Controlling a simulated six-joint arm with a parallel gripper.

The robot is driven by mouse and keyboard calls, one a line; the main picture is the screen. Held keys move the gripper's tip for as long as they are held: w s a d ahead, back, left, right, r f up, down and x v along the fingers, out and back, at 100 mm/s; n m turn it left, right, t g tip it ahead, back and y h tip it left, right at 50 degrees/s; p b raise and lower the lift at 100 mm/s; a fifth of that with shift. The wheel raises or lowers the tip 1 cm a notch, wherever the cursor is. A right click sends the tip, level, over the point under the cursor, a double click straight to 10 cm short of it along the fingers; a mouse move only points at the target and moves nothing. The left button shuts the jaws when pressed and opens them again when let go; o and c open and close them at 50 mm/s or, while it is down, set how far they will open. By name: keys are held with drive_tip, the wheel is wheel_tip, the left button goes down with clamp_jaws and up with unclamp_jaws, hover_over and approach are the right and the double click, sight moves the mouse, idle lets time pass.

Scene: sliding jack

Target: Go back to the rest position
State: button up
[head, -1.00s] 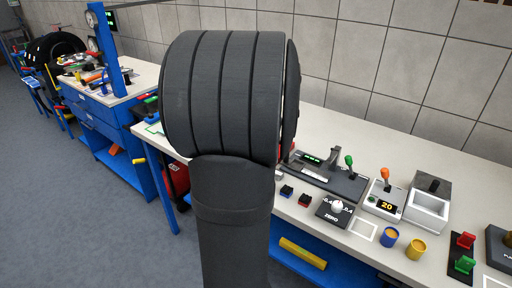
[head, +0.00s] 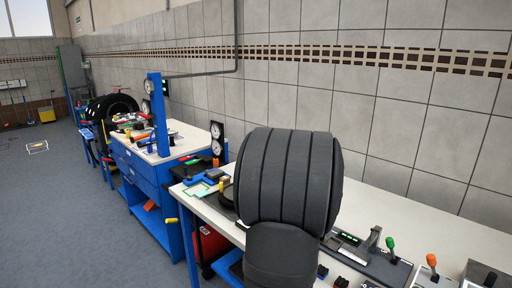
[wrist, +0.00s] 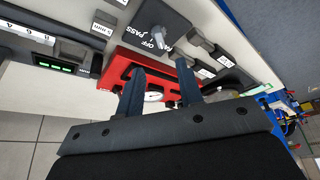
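My gripper (wrist: 160,68) shows in the wrist view with its two dark fingers spread apart and nothing seen held between them. Beyond the fingers is a red device (wrist: 115,70) with a round white dial, partly hidden by them. I cannot tell how far it is from the fingers. In the head view my gripper is hidden; a large dark grey part of my arm stands over the bench. The black sliding jack unit (head: 372,258) with a green display lies right of my arm, partly cut off by it.
A green lever (head: 391,246) and an orange lever (head: 432,262) stand up at the right of the bench. A knob (wrist: 160,38) marked OFF and PASS shows in the wrist view. A blue workbench (head: 165,172) with a post and gauges stands left. Grey floor there is open.

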drive_tip(key=x, duration=1)
drive_tip(key=shift+w, duration=0.1)
drive_tip(key=a+v, duration=0.1)
drive_tip(key=v, duration=1.7)
drive_tip(key=x, duration=1.8)
drive_tip(key=shift+d+f, duration=0.1)
drive_tip(key=shift+d, duration=0.3)
drive_tip(key=shift+m, duration=0.5)
drive_tip(key=shift+a+m+h, duration=0.1)
drive_tip(key=shift+m+h, duration=0.8)
drive_tip(key=shift+m, duration=1.1)
drive_tip(key=shift+a+m+g+h, duration=0.1)
drive_tip(key=shift+m+g+h, duration=0.3)
drive_tip(key=shift+m, duration=0.9)
drive_tip(key=shift+m+g+h, duration=0.2)
drive_tip(key=shift+m+h, duration=0.3)
drive_tip(key=shift+m, duration=0.8)
drive_tip(key=shift+v, duration=1.15)
